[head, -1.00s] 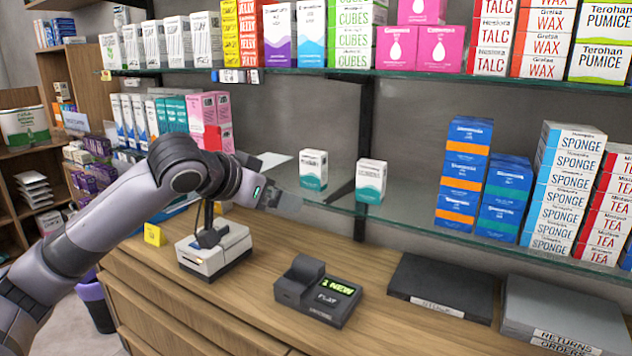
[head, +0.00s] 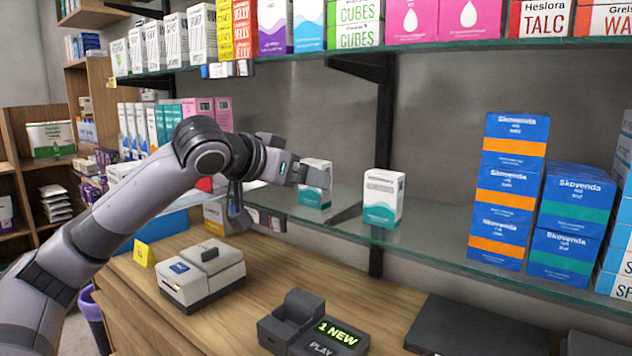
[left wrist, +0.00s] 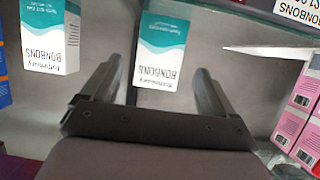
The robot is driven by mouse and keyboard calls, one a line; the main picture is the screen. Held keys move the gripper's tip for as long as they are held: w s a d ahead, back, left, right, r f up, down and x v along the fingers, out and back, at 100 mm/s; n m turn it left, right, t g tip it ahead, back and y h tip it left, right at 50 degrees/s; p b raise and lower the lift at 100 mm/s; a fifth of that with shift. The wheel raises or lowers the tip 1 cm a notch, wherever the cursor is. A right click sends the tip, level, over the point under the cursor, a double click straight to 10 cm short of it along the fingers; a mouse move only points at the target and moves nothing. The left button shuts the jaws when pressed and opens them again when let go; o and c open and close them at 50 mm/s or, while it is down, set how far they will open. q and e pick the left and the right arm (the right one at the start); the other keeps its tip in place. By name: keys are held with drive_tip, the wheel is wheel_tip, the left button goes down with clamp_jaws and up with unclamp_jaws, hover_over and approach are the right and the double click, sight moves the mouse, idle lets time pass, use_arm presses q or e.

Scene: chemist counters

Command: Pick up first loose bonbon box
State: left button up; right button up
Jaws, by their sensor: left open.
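Two white and teal bonbon boxes stand upright on the lower glass shelf. The left one (head: 315,190) is partly hidden by my left gripper (head: 318,177). The other box (head: 382,198) stands a little to its right, clear of the gripper. In the left wrist view, which is upside down, the first box (left wrist: 163,45) lies ahead, lined up between the open fingers (left wrist: 158,72). I cannot tell how far it reaches between them. The second box (left wrist: 48,37) is outside the fingers at the left. My left gripper is open and empty. My right gripper is not in view.
Blue Skovenda boxes (head: 508,190) stand further right on the same glass shelf (head: 430,235). Pink boxes (left wrist: 302,125) are on the other side. The upper shelf (head: 420,46) runs above. The counter below holds a small printer (head: 202,275) and a display unit (head: 314,328).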

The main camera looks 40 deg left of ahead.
sight(312, 206)
use_arm(q)
drive_tip(key=p+x, duration=0.2)
drive_tip(key=x, duration=0.2)
drive_tip(key=shift+w+d+r, duration=0.1)
drive_tip(key=shift+w+f, duration=0.3)
drive_tip(key=shift+w, duration=0.15)
drive_tip(key=c, duration=1)
